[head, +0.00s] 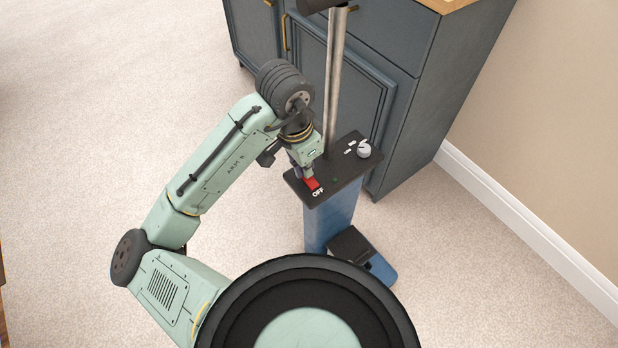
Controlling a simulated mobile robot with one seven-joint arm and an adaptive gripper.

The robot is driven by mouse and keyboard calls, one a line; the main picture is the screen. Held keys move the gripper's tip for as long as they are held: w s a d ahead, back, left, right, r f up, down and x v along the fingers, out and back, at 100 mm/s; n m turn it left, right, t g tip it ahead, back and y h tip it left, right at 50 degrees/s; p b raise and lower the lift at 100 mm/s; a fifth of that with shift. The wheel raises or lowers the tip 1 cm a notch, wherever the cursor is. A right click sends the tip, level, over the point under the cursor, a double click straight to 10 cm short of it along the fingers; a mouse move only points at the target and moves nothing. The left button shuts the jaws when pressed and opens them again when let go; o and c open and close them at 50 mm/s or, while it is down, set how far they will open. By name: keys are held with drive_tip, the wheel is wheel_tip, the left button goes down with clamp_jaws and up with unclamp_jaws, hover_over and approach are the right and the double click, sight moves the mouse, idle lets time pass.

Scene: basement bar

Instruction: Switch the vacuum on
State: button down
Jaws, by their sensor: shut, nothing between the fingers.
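The vacuum (330,213) is a blue upright body with a black top panel (340,183) and a metal pole (335,80) rising from it. A red switch (312,184) sits at the panel's front left, with the word OFF printed beside it. A light knob (364,150) is at the panel's right end. My gripper (307,176) is shut and empty, pointing down at the red switch. Its tips are at or just above the switch; I cannot tell whether they touch. They hide part of the switch's far side.
A dark blue-grey cabinet (400,125) with a wooden top stands right behind the vacuum. A beige wall with a white baseboard (530,235) runs along the right. The carpet (110,110) on the left is clear.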

drive_tip(key=shift+f, duration=0.35)
drive_tip(key=shift+r, duration=0.1)
wheel_tip(320, 180, up, 7)
drive_tip(key=p, duration=0.6)
idle(0.7)
